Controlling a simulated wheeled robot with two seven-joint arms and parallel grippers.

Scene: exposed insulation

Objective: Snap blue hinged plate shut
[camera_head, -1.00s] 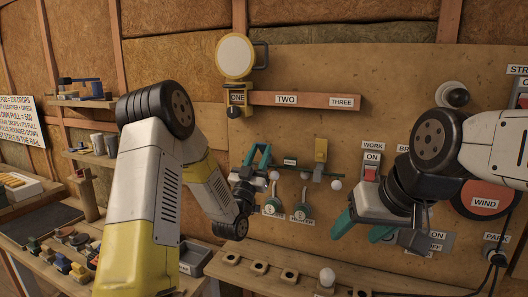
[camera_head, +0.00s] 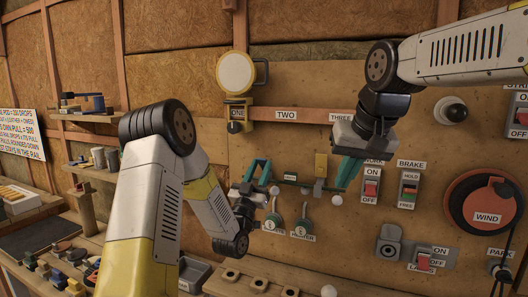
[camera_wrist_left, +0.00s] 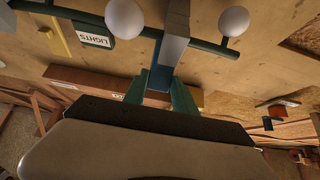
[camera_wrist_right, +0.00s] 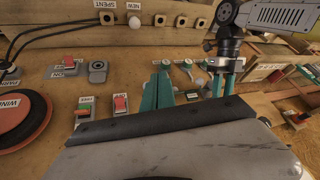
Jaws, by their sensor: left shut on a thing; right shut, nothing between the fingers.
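The blue hinged plate (camera_wrist_left: 160,78) shows as a small blue piece below a grey bar, between the green fingers of my left gripper (camera_wrist_left: 160,92) in the left wrist view. My left gripper (camera_head: 257,173) is shut on it at the green rail on the board. In the head view the fingers mostly hide the plate. My right gripper (camera_head: 346,174) is shut and empty, beside the right end of the rail in that view. Its teal fingers (camera_wrist_right: 158,90) show together in the right wrist view. The hinge itself is not clear.
White bulbs (camera_wrist_left: 234,21) sit along the green rail (camera_wrist_left: 90,22). A yellow block (camera_head: 321,165), the work switch (camera_head: 371,187) and the brake switch (camera_head: 409,188) are close to my right gripper. A red wind wheel (camera_head: 485,205) is farther right.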

